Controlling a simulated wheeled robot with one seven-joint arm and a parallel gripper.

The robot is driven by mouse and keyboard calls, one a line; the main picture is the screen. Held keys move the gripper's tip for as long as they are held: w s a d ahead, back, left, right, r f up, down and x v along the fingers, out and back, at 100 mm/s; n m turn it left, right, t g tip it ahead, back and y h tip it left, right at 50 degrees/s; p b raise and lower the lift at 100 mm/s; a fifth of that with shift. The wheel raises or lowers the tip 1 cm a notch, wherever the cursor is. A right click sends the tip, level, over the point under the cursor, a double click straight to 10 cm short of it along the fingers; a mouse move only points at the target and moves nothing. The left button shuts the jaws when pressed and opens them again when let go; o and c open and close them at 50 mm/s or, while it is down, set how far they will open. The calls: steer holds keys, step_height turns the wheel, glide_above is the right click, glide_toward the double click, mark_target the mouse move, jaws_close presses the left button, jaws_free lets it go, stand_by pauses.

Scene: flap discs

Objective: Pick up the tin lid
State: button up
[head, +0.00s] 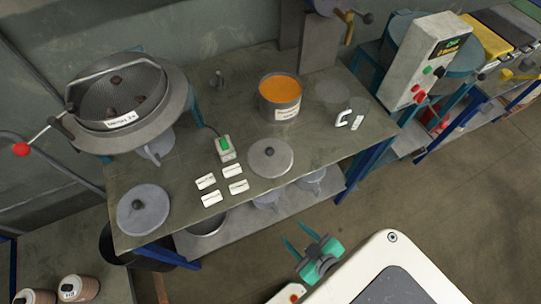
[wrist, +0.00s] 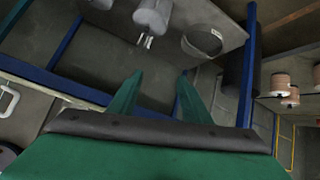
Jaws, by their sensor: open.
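Two round grey lids with dark knobs lie flat on the bench in the head view: one lid (head: 260,165) at the front middle, a second lid (head: 133,219) at the left end. I cannot tell which of them is the tin lid. An open tin (head: 284,112) with orange contents stands behind the middle lid. My green gripper (head: 296,235) is in front of the bench, apart from both lids, open and empty. Its two fingers also show spread in the wrist view (wrist: 159,82), where no lid can be made out for certain.
The bench (head: 190,180) holds a large bowl machine (head: 166,117), a green-switch box (head: 225,149), several white labels (head: 206,181) and a white clamp-like piece (head: 343,119). A lower shelf (head: 235,232) carries pots. A control box (head: 426,62) stands at right. Open floor (head: 440,200) lies to the right.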

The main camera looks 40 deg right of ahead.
mark_target(272, 150)
steer(key=w+d+r+n+g+h, duration=0.1)
steer(key=w+d+r+g, duration=0.2)
steer(key=d, duration=0.5)
steer(key=w+d+r+n+g, duration=0.1)
steer(key=w+d+r, duration=0.3)
steer(key=d+r, duration=0.3)
steer(key=w+r, duration=0.2)
steer(key=w+r+n+y, duration=0.1)
steer(key=w+r, duration=0.1)
steer(key=w+r+n, duration=0.1)
steer(key=w+r, duration=0.1)
steer(key=w, duration=0.1)
steer(key=shift+a+y, duration=0.3)
steer(key=shift+a, duration=0.1)
steer(key=w+a+r+n+g+y, duration=0.1)
steer(key=w+a+r+n+y, duration=0.1)
steer(key=w+a+r+n, duration=0.3)
steer(key=w+f, duration=0.1)
steer(key=f, duration=0.2)
steer(key=w+f+m, duration=0.1)
steer(key=f, duration=0.1)
steer(key=w+f+m, duration=0.1)
steer(key=f, duration=0.2)
steer(key=shift+w+a+f, duration=0.2)
steer(key=shift+a+f, duration=0.15)
jaws_close()
